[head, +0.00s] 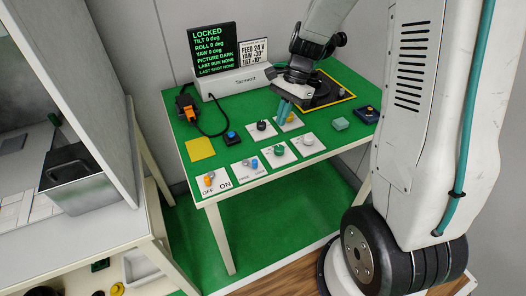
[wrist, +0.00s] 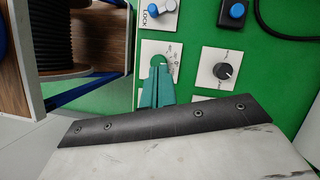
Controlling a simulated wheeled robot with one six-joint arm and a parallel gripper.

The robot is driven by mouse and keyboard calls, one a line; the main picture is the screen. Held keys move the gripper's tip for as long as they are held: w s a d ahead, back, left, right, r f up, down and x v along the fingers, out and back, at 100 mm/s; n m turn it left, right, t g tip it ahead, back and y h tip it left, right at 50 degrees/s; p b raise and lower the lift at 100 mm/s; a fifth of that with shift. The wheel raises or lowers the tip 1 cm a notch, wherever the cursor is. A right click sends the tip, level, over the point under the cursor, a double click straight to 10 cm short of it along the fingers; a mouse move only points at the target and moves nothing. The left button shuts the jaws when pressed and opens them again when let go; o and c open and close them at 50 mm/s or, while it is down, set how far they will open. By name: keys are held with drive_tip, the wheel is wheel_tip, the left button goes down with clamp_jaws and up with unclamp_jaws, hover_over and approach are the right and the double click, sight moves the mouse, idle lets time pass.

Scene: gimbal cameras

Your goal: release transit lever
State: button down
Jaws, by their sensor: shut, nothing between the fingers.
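The transit lever (head: 254,163) looks like a blue-tipped lever on a white plate at the table's front edge. Its plate is labelled with LOCK on the right; the left word looks like FREE. The blue tip sits nearer the LOCK side. My gripper (head: 281,119) has teal fingers pressed together, empty, above the panel, behind and right of the lever. In the wrist view my gripper (wrist: 158,64) overlaps the green dial's plate. The display (head: 213,50) reads LOCKED.
Around the lever are an orange OFF/ON switch (head: 209,180), a green dial (head: 280,149), a black knob (head: 262,125), a white knob (head: 308,140) and a blue-button box (head: 231,137). A cable lies behind. A yellow square (head: 200,149) lies at left.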

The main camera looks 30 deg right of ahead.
drive_tip(key=shift+f, duration=0.1)
drive_tip(key=x, duration=1)
drive_tip(key=shift+a, duration=0.15)
drive_tip(key=a, duration=0.1)
drive_tip(key=s+a, duration=0.1)
drive_tip(key=shift+a, duration=0.25)
drive_tip(key=shift+s+a, duration=0.1)
drive_tip(key=shift+a, duration=0.4)
